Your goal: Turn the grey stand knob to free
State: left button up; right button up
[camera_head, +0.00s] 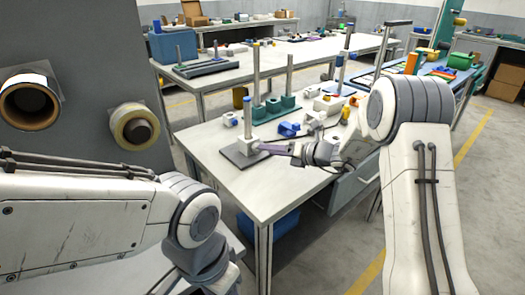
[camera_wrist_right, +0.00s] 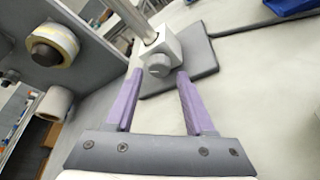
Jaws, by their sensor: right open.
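The grey stand knob (camera_wrist_right: 158,67) sits on the front of a white block (camera_wrist_right: 172,44) in the right wrist view. The block is at the foot of an upright metal post (camera_wrist_right: 130,14) over a dark grey base plate (camera_wrist_right: 203,62). In the head view the post (camera_head: 248,118) has a blue top, and the plate (camera_head: 238,158) lies near the table's left corner. My right gripper (camera_wrist_right: 160,76) is open, its purple fingertips on either side of the knob; contact cannot be told. It hides the knob in the head view (camera_head: 264,148). My left gripper is out of view.
The table (camera_head: 268,190) is bare in front of the plate. Behind the stand are a green base with posts (camera_head: 275,108) and a small blue part (camera_head: 289,129). White parts (camera_head: 326,105) lie right. A grey panel with reels (camera_head: 133,127) stands at left.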

aim_at(256, 149)
jog(key=shift+x, duration=1.8)
grip_shut()
jog(key=shift+s, duration=0.1)
